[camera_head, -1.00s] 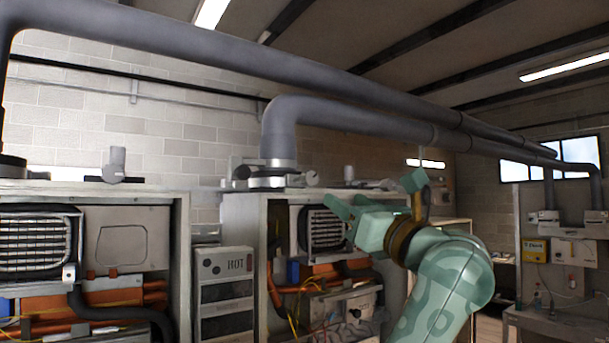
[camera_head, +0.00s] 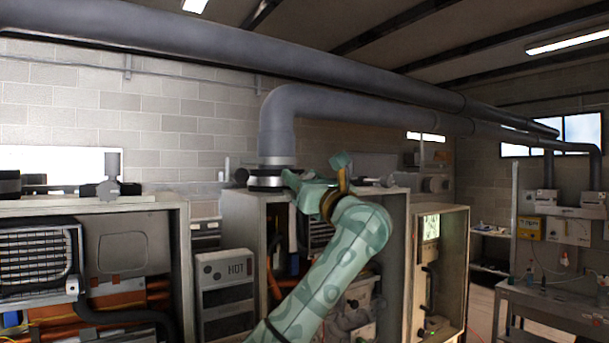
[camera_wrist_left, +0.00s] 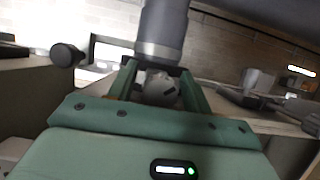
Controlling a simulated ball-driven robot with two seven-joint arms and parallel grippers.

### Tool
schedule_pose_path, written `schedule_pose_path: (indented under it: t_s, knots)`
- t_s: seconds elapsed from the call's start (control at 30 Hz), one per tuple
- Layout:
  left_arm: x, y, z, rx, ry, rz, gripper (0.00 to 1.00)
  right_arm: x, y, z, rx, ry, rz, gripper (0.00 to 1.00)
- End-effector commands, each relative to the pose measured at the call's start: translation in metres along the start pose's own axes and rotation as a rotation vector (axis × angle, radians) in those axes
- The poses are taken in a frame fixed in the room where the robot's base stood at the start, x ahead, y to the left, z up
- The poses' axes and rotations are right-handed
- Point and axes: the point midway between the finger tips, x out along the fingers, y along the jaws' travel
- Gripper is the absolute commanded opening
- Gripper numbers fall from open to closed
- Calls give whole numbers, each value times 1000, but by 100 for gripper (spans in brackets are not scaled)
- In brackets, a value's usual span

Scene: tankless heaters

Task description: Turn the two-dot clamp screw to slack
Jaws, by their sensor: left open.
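A dark clamp ring (camera_head: 266,182) sits at the foot of the grey vertical pipe (camera_head: 277,130) on the middle cabinet. My left gripper (camera_head: 288,180) is beside the clamp's right side and covers part of it. In the left wrist view, a rounded silver screw head (camera_wrist_left: 160,90) with dark marks lies between the open fingers of the left gripper (camera_wrist_left: 158,70), just below the pipe (camera_wrist_left: 163,28). I cannot tell whether the fingers touch it, nor count its dots. My right gripper is not in view.
The middle cabinet (camera_head: 240,215) is open at the front, with tubing inside. A left cabinet (camera_head: 180,265) carries a similar fitting (camera_head: 112,185) on top. A box marked HOT (camera_head: 228,270) stands between them. A large overhead pipe (camera_head: 200,45) crosses above. A bench (camera_head: 550,305) stands at right.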

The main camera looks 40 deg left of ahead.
Motion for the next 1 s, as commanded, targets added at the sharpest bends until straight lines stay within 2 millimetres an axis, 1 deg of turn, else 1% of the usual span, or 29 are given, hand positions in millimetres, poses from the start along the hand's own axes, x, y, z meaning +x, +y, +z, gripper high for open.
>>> schedule_pose_path:
  t_s: [0.07,0.1,0.17,0.2,0.23,0.27,0.43,0.53,0.7,0.97,1.0]
  knots:
    - [0,0,0,0,0,0,50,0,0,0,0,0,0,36]
    - [0,0,0,0,0,0,47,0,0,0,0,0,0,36]
    - [0,0,0,0,0,0,30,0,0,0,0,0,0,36]
    - [0,0,0,0,0,0,19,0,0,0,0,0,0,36]
    - [0,0,0,0,0,0,11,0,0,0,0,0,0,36]
    - [0,0,0,0,0,0,5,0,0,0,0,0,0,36]
    - [-1,0,-1,-28,1,12,5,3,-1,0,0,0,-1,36]
    - [-2,0,-2,-120,3,48,6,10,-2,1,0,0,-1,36]
    - [-1,1,0,-225,0,93,6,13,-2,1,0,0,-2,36]
    - [-1,1,1,-230,-2,95,5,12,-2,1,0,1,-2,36]
    - [-1,1,1,-230,-2,95,39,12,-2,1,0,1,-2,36]
